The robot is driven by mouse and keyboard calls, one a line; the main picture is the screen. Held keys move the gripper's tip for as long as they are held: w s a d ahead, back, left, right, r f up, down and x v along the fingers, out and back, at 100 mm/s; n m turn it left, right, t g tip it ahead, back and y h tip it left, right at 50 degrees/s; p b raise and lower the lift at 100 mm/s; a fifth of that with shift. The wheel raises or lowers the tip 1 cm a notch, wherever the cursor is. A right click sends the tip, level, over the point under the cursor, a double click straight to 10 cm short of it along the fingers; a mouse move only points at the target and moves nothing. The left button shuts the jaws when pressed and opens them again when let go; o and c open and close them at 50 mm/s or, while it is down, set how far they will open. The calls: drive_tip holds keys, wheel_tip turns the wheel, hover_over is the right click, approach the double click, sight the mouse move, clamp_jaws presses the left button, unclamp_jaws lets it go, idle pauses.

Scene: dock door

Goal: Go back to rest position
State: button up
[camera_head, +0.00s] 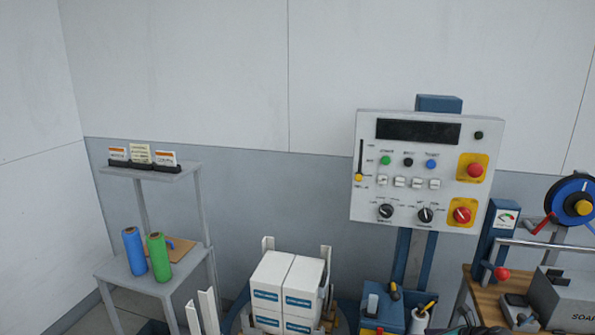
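My gripper is not in view in the head view, so I cannot see its pose or whether it holds anything. A white control panel (420,172) hangs on a blue post at the right. It has a dark display (418,131), green, black and blue buttons, a slider with a yellow knob (358,177), two dark rotary knobs and two red buttons on yellow plates. Several white boxes with blue labels (288,283) are stacked in the lower middle. A dark shape at the bottom edge, right of centre, is too cut off to identify.
A grey shelf stand (150,262) at left holds a blue roll (134,251), a green roll (159,257) and, on top, a card rack (142,165). At right are a wooden bench (482,296), a gauge post (506,220) and a blue reel (570,200). White uprights flank the boxes.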

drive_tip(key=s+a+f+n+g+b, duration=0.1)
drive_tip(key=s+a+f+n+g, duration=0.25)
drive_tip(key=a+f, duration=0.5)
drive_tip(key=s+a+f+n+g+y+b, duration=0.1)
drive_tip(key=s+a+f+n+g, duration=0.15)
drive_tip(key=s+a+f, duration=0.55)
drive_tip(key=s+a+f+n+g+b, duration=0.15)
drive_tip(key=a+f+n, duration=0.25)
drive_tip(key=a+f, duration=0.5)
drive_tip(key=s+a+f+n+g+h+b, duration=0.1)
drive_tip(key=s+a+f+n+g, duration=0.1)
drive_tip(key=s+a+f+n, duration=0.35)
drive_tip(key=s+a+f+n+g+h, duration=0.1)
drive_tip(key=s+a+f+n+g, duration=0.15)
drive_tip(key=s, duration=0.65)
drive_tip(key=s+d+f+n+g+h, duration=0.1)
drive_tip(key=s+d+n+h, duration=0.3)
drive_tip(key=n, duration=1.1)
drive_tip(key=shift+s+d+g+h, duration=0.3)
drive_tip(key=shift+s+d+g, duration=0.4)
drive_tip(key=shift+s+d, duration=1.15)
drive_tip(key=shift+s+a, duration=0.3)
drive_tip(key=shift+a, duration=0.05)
